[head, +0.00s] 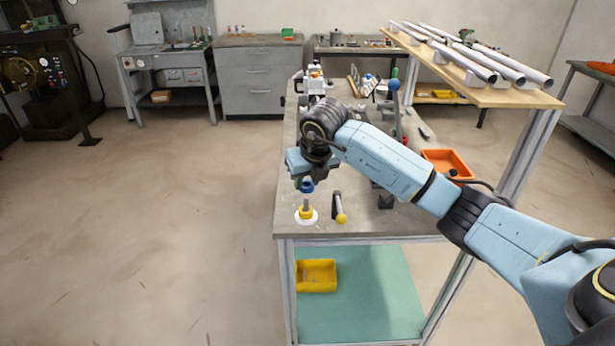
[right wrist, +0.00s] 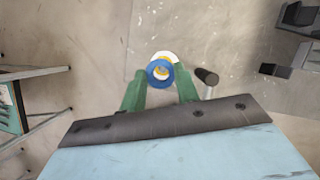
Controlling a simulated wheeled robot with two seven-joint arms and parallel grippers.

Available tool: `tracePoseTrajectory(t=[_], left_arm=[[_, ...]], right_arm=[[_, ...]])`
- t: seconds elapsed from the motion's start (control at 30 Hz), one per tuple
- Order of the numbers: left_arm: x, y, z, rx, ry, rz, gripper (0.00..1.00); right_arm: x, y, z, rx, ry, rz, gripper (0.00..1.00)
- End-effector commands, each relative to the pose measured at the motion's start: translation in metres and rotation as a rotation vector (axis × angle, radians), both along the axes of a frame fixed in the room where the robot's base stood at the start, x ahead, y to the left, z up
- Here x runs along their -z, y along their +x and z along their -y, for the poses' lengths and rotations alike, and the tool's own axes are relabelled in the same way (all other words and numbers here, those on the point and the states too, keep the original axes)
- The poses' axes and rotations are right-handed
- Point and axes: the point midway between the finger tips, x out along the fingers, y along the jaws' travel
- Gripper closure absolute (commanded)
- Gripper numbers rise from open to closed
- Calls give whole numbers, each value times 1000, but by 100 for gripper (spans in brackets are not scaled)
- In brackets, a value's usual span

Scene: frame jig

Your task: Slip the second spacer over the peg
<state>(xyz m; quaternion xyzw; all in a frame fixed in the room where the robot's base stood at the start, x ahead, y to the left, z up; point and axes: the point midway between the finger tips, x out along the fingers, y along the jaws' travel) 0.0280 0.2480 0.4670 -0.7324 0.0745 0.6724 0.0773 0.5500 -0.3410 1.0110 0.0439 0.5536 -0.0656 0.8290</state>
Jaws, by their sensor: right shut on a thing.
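My right gripper (head: 307,183) is shut on a blue ring-shaped spacer (head: 307,187), held a little above the table. In the right wrist view the blue spacer (right wrist: 152,70) sits between the green fingertips (right wrist: 160,75). In the right wrist view, yellow shows through the spacer's hole and the white base (right wrist: 172,56) shows partly behind the ring. In the head view a gap separates spacer and peg. My left gripper is not in view.
A dark block (head: 385,201) and an orange tray (head: 447,163) are farther right on the table (head: 300,229). A raised shelf holds several pipes (head: 470,65). The table's front edge is close.

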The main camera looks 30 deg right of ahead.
Motion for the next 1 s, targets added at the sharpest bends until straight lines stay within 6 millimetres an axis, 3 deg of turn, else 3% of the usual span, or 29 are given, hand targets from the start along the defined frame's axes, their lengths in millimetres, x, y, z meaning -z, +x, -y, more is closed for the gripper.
tracePoseTrajectory(t=[0.5, 0.73, 0.97, 1.0], left_arm=[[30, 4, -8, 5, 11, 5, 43], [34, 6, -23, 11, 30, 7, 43], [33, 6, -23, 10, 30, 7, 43], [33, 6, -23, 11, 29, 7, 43]], right_arm=[[43, 0, 0, -1, 0, 0, 90], [50, 0, 0, -1, 0, -1, 90], [49, 0, 0, 0, 0, 0, 90], [49, 0, 0, 0, 0, 0, 64]])
